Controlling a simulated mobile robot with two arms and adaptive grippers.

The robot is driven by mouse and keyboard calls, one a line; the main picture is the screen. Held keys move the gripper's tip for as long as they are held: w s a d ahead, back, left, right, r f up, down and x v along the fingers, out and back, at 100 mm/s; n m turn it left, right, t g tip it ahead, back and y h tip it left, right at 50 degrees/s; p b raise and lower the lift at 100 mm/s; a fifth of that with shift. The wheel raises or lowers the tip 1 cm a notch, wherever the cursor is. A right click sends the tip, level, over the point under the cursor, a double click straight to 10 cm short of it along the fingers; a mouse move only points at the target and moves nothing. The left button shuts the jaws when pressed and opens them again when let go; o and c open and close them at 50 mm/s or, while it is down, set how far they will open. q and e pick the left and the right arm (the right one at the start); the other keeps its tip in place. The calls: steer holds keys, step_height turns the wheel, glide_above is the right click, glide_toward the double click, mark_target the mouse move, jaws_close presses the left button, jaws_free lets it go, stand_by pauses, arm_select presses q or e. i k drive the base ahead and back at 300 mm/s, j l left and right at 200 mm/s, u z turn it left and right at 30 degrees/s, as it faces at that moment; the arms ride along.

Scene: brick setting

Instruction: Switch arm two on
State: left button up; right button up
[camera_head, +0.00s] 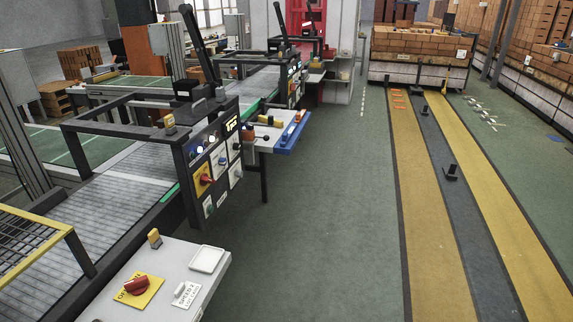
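Neither of my grippers is in view. An upright control panel (222,143) stands left of centre on a black frame, with several small plates, lamps and switches. One is a red switch on a yellow plate (206,180). A grey console (218,276) in the near foreground carries a red rotary knob (137,286) on a yellow plate and a white plate with a small lever (186,294). A second panel (295,80) is farther back. I cannot tell which control is for arm two; the lettering is too small to read surely.
A roller conveyor (115,200) runs along the left, with a yellow mesh guard (35,240). A blue-edged shelf (290,135) juts out beside the panel. The green floor (330,220) at centre is clear. Brick stacks (420,42) stand at the back; small black posts (452,172) stand on the striped lane.

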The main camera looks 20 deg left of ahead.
mark_target(205, 180)
steer(key=i+l+u, duration=0.1)
steer(key=i, duration=0.35)
steer(key=i+l, duration=0.15)
steer(key=i, duration=0.25)
steer(key=i+l+u, duration=0.15)
steer(key=i, duration=0.25)
steer(key=i+l, duration=0.15)
steer(key=i, duration=0.3)
steer(key=u, duration=0.05)
